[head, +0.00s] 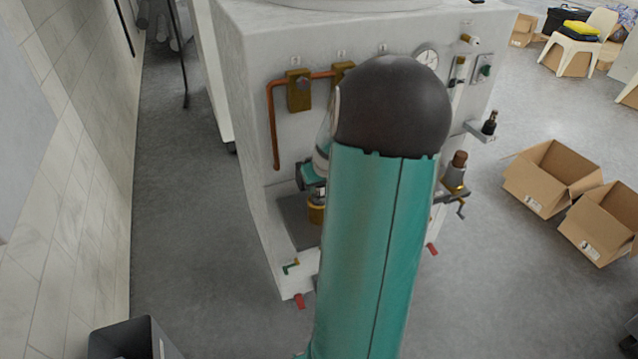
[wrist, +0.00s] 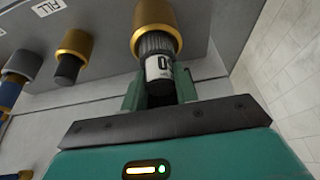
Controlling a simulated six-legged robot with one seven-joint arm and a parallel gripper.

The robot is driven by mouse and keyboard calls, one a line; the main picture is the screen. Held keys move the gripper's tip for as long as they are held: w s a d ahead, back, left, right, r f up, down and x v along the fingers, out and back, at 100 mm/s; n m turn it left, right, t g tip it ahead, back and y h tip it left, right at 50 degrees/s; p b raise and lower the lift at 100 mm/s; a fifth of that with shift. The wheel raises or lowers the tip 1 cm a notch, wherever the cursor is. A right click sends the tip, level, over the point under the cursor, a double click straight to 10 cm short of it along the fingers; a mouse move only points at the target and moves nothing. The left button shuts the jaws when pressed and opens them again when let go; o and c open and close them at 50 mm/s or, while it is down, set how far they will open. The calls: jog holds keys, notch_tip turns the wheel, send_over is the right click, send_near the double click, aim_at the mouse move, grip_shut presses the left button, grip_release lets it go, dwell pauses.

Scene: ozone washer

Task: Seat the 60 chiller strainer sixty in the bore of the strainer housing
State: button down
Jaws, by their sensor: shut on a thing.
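In the wrist view my gripper (wrist: 158,92) is shut on the strainer (wrist: 160,68), a dark ribbed cylinder with a white label. Only part of the label's number shows. I cannot tell whether the collar belongs to the strainer or the housing, nor any seating depth. In the head view my gripper (head: 314,177) is beside the machine's front, above a brass-coloured part (head: 317,214) over a grey shelf. My arm hides much of that area.
The white machine (head: 245,110) carries copper pipe (head: 270,125), brass valves (head: 299,90) and a gauge (head: 427,58). Another brass-collared part (wrist: 76,45) is left of the strainer in the wrist view. Open cartons (head: 550,178) stand on the right. Grey floor (head: 185,200) is clear at left.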

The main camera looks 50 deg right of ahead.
jog(key=c, duration=1.1)
grip_release()
jog(key=v, duration=1.3)
jog(key=w+a+r+n, duration=0.1)
jog(key=w+a+r, duration=0.1)
jog(key=a, duration=0.4)
jog(key=w+a+r+n, duration=0.1)
jog(key=w+a+r, duration=0.15)
jog(key=a, duration=0.35)
jog(key=s+a+n, duration=0.1)
jog(key=s+a, duration=0.1)
jog(key=a, duration=0.7)
jog(key=s+a+r+n+t+y, duration=0.1)
jog(key=s+a, duration=0.2)
jog(key=a, duration=0.5)
jog(key=s+a+n+y, duration=0.1)
jog(key=s+a+n, duration=0.1)
jog(key=a, duration=0.7)
jog(key=shift+s+a+r+t, duration=0.3)
jog(key=shift+s+a+r, duration=0.1)
